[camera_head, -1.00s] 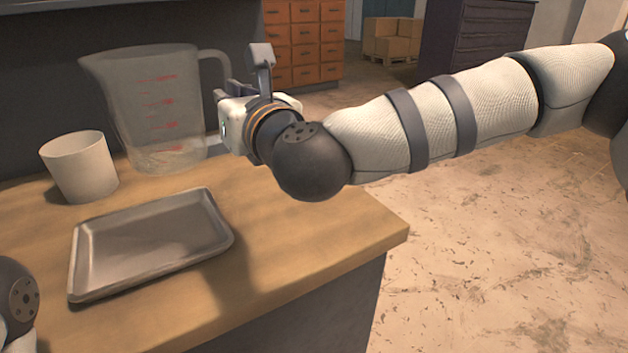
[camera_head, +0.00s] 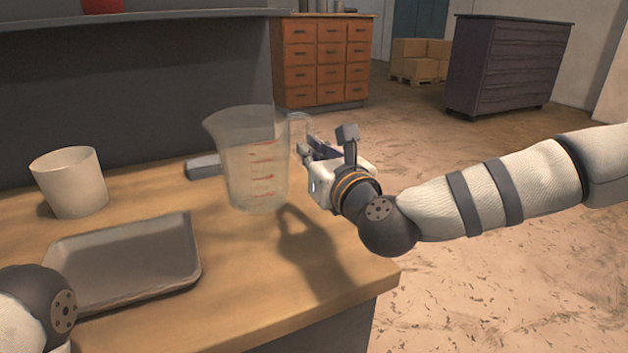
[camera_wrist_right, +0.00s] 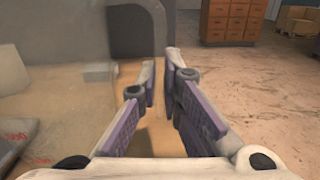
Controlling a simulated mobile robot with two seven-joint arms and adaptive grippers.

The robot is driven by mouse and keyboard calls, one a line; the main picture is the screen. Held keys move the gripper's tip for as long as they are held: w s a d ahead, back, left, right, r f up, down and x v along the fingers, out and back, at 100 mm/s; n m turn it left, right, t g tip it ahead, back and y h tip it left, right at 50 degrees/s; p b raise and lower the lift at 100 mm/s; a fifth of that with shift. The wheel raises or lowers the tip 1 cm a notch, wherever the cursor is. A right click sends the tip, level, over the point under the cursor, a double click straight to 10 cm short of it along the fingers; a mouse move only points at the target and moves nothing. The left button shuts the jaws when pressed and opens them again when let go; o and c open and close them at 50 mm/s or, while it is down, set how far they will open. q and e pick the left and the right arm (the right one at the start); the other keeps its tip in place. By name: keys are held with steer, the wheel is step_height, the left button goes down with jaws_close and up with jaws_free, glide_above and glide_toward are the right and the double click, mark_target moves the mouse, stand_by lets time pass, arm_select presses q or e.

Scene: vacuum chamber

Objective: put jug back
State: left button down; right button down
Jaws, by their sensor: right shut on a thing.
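The jug (camera_head: 247,165) is clear with red measuring marks. It hangs upright, apparently just above the wooden counter, with a shadow to its lower right. Its handle points right, and my right gripper (camera_head: 308,150) is shut on it. In the right wrist view, the light handle (camera_wrist_right: 160,75) stands between the fingers of my right gripper (camera_wrist_right: 162,88), and the jug's clear wall (camera_wrist_right: 60,80) fills the left side. A piece of my left arm shows at the lower left of the head view; its gripper is out of the picture.
A white cup (camera_head: 70,183) and a grey tray (camera_head: 125,262) stand on the wooden counter (camera_head: 245,290), left of the jug. A small grey block (camera_head: 203,167) lies behind it. The counter's right edge is near. Drawer cabinets (camera_head: 322,62) stand farther back.

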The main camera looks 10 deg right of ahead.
steer(key=f, duration=0.2)
steer(key=w+d+f, duration=0.1)
steer(key=w+f, duration=0.1)
steer(key=f, duration=0.1)
steer(key=shift+d+f, duration=0.25)
steer(key=shift+f, duration=0.1)
arm_select(q)
steer(key=shift+s+f, duration=0.35)
steer(key=shift+f, duration=0.05)
arm_select(e)
steer(key=shift+s, duration=0.1)
arm_select(q)
steer(key=shift+b, duration=0.3)
arm_select(e)
steer(key=shift+f, duration=0.2)
steer(key=c, duration=1.8)
jaws_free()
arm_select(q)
steer(key=shift+s+f, duration=0.15)
arm_select(e)
steer(key=shift+o, duration=0.2)
steer(key=shift+r, duration=0.1)
